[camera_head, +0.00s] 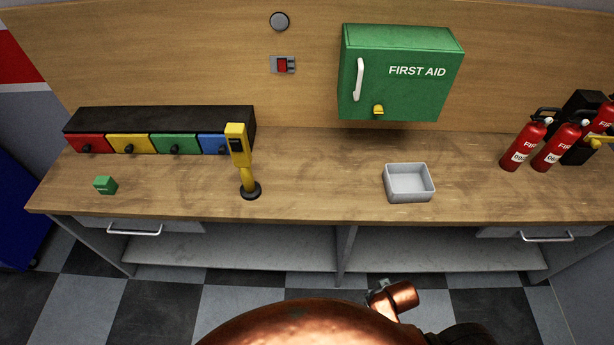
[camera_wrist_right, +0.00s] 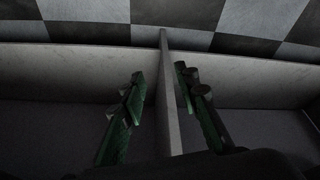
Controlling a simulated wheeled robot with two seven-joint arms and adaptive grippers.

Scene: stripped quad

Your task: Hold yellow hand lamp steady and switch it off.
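The yellow hand lamp (camera_head: 244,165) stands upright on the wooden workbench (camera_head: 320,170), left of the middle, on a round black base. A dark patch shows on the front of its yellow head; I cannot tell the switch's position or whether it is lit. Neither gripper shows in the head view. In the right wrist view my right gripper (camera_wrist_right: 158,90) has its two green-padded fingers spread apart, with nothing held. A grey upright panel of the bench's lower shelf shows behind the gap between them. My left gripper is not in view.
A green box (camera_head: 105,185) lies left of the lamp, and coloured drawers (camera_head: 145,143) stand behind. A grey tray (camera_head: 409,195) stands right of it, under a green first aid cabinet (camera_head: 400,75). Red fire extinguishers (camera_head: 525,145) stand at far right. Bench between lamp and tray is clear.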

